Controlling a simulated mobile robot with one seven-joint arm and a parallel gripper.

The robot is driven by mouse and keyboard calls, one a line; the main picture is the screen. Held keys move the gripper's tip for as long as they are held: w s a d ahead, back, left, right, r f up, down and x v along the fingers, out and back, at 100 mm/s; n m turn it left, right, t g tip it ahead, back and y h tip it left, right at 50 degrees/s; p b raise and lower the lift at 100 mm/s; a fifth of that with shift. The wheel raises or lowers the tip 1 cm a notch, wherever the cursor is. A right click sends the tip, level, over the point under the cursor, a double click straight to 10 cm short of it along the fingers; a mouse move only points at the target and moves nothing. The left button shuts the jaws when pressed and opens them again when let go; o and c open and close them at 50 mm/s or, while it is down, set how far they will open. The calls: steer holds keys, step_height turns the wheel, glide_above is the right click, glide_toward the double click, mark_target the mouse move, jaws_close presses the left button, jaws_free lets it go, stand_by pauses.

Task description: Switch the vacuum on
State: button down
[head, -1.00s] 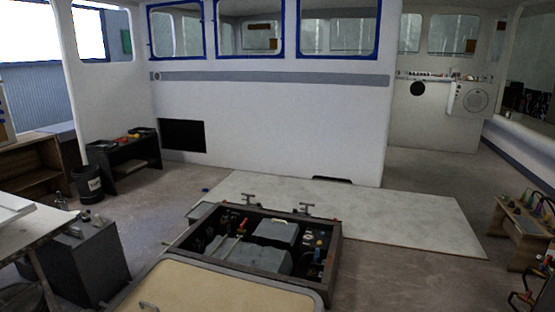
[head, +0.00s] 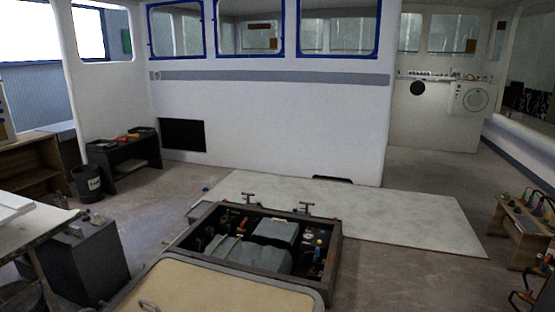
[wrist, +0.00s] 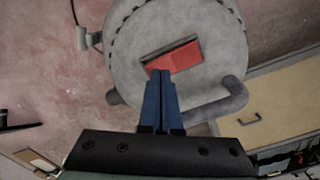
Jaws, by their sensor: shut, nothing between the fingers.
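In the wrist view the vacuum's round grey top (wrist: 205,90) fills the middle of the picture. A red rocker switch (wrist: 178,57) sits in a dark rectangular recess on it. My gripper (wrist: 160,74) has its two blue fingers shut together and empty. Its tips overlap the lower left edge of the switch; I cannot tell whether they touch it. A thick grey handle or hose (wrist: 222,104) curves at the right of the top. I cannot make out the vacuum or my gripper clearly in the head view.
In the head view an open floor hatch (head: 262,265) shows machinery inside, with a tan hatch cover (head: 215,291) in front. A dark grey box (head: 75,262) stands at left beside a workbench. A pale floor panel (head: 400,214) lies behind the hatch.

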steer(key=shift+f+b, duration=0.4)
steer(key=shift+f, duration=0.2)
step_height(320, 180, up, 7)
steer(key=p, duration=0.7)
steer(key=shift+p, duration=0.3)
